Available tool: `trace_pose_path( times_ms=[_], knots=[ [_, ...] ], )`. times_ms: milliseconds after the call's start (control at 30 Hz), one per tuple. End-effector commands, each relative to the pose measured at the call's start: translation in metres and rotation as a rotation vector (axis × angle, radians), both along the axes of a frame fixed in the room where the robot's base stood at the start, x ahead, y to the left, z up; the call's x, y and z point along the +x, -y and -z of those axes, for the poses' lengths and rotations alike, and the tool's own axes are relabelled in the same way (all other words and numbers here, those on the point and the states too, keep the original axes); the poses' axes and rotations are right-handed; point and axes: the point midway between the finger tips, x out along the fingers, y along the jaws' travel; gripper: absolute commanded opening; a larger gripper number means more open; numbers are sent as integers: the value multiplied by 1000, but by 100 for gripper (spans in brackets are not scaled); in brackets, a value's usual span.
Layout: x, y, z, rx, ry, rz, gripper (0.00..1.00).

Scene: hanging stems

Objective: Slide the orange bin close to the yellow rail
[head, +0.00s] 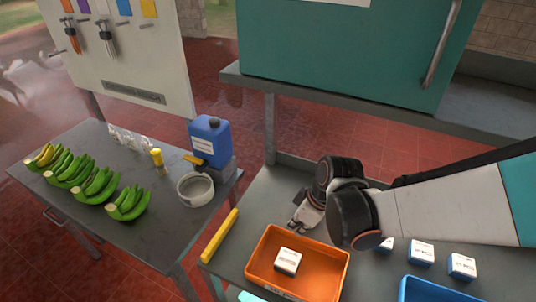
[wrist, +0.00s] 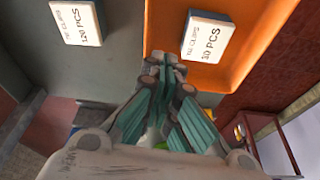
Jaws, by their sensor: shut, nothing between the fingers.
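The orange bin (head: 325,274) sits on the grey table with a small white labelled box (head: 288,261) inside it. The yellow rail (head: 220,236) lies at the table's left edge, with a strip of bare tabletop between it and the bin. My gripper (head: 296,224) is shut and empty at the bin's far side. In the wrist view the closed fingers (wrist: 170,68) overlap a corner of the orange bin (wrist: 232,68); I cannot tell whether they touch it. The box in the bin (wrist: 206,38) also shows there.
Several white boxes (head: 421,252) and a blue bin (head: 425,291) are on the right. One white box (wrist: 77,22) lies outside the bin. Another table at left holds green bananas (head: 128,204), a blue jug (head: 210,140) and a white ring-shaped item (head: 196,189).

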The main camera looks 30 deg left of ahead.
Motion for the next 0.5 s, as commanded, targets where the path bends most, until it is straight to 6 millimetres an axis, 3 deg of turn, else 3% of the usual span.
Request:
trace_pose_path(
  times_ms=[33, 500],
  knots=[
    [-70, -23, -9, 0, -1, -121, 0],
    [-69, -42, 60, 0, 1, -118, 0]
  ],
)
